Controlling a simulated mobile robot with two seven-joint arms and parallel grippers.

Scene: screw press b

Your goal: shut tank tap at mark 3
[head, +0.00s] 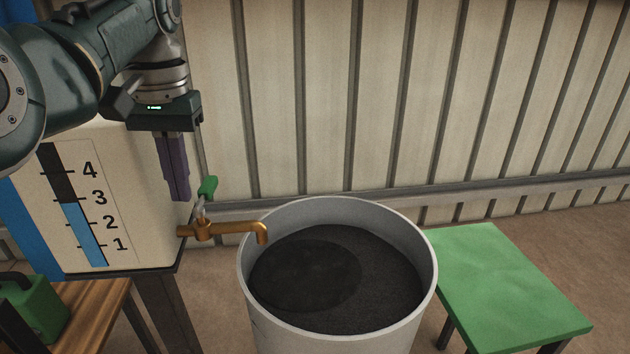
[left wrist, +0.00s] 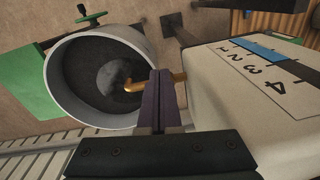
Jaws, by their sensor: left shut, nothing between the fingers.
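The cream tank (head: 146,219) stands at the left of the head view, with a gauge strip (head: 80,215) marked 1 to 4. The blue column reaches about mark 3. The brass tap (head: 222,230) sticks out of the tank's right side, its green handle (head: 208,187) raised above it. Its spout ends over the rim of the grey barrel (head: 430,262). No stream shows below the spout. My left gripper (head: 181,198) is shut and empty, pointing down just left of the handle.
The barrel holds dark material with a darker round patch. A green-topped table (head: 505,285) stands right of it. A green can (head: 38,305) sits on a wooden bench (head: 95,310) at lower left. A ribbed wall (head: 400,100) closes the back.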

